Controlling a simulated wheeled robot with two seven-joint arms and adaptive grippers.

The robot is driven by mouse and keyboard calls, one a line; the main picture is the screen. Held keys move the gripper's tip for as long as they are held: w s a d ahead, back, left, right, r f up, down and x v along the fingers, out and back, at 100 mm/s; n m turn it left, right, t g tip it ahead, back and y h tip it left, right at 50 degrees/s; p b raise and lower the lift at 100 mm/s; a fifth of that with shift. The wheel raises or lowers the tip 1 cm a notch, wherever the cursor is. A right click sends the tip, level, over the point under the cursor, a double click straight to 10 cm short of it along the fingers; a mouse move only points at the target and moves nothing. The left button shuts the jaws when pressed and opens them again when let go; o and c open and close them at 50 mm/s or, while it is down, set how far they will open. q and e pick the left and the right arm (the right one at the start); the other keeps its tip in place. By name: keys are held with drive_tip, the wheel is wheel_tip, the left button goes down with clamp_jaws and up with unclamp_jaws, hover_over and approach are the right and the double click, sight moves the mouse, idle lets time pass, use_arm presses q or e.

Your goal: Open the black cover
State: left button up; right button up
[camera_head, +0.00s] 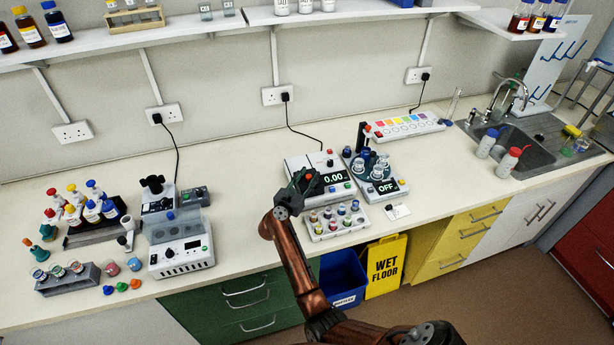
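My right gripper (305,177) is over the white balance (296,163) in the middle of the bench, beside its display reading 0.00. It is small and dark here, and I cannot tell whether its fingers are open or touching anything. No black cover stands out clearly; one at the balance may be hidden by my dark gripper. A black-topped device (153,187) stands at the left, behind a white machine (181,258) with a grey see-through lid (177,226). My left gripper is not in view.
A rack of small vials (335,220) sits just in front of the balance. A blue round holder (378,172) with an OFF display is to its right. Bottles and a tube rack (68,280) fill the left. Bare bench lies between the white machine and the balance.

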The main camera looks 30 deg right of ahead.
drive_tip(key=shift+s+d, duration=0.1)
drive_tip(key=c, duration=0.4)
clamp_jaws()
